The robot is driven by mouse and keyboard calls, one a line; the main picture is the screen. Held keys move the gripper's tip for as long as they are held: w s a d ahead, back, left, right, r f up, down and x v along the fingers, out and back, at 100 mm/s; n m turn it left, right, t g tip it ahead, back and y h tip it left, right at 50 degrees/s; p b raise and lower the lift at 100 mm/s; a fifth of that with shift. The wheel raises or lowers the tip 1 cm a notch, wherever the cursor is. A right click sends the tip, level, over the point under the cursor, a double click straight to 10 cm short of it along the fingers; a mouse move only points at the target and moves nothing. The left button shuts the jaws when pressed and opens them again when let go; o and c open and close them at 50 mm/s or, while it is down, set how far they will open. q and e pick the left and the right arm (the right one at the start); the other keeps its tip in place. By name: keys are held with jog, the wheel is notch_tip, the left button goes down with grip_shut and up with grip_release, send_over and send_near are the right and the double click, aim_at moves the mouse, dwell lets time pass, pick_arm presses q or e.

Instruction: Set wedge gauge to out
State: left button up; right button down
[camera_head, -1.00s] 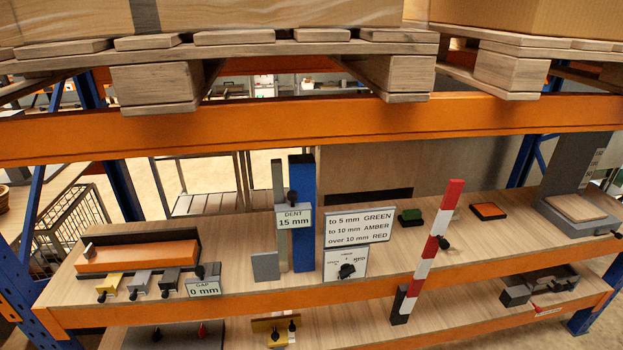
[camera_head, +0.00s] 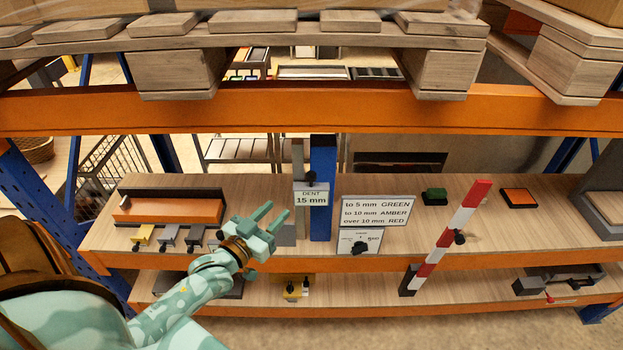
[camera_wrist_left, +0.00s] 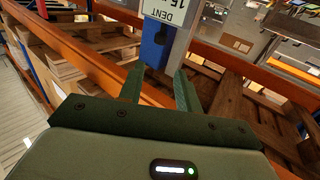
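No label in view names the wedge gauge, so I cannot tell for sure which part it is. At the left of the upper shelf is an orange block fixture (camera_head: 168,208). In front of it are small knobbed tabs, among them a yellow tab (camera_head: 142,235) and a grey tab (camera_head: 168,238). The blue dent gauge post (camera_head: 321,190) bears a sign (camera_head: 311,195) reading DENT 15 mm. My left gripper (camera_head: 278,208) is open and empty, in front of the shelf between fixture and post. In the left wrist view, the sign (camera_wrist_left: 172,12) shows beyond its fingers. The gap sign is hidden behind my left arm.
An orange beam (camera_head: 300,108) and pallets (camera_head: 340,45) hang above the shelf. A threshold sign (camera_head: 377,213), a dial plate (camera_head: 359,242) and a tilted red-white bar (camera_head: 450,238) stand to the right. The lower shelf holds a yellow bracket (camera_head: 294,290).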

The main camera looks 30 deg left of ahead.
aim_at(308, 179)
pick_arm(q)
jog(key=w, duration=1.3)
jog(key=shift+w+d, duration=0.25)
jog(key=shift+w, duration=0.05)
grip_shut()
jog(key=shift+s, duration=0.1)
